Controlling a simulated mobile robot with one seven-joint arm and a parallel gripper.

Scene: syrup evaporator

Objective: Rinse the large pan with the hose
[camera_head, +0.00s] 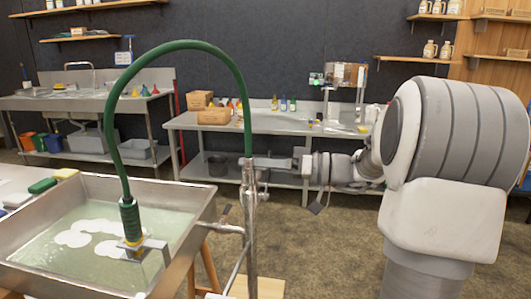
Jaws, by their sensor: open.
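The large pan (190,222) is a metal basin at the lower left. It holds greenish liquid with white foam-like patches. A green hose (177,45) arches from a metal standpipe (250,240) at the pan's right side to a ribbed green nozzle (130,220) with a yellow collar. The nozzle points down over the pan, beside a flat metal bracket (148,246). No stream of water is discernible. My gripper (258,162) reaches in from the right and overlaps the standpipe's top in view. It is open; whether it touches the pipe or hose cannot be told.
A side pipe (225,228) joins the standpipe near the pan's rim. Sponges (54,180) lie behind the pan. A metal workbench (185,121) with boxes and bottles stands behind, and a sink bench (30,102) at the back left. Open floor shows between pan and benches.

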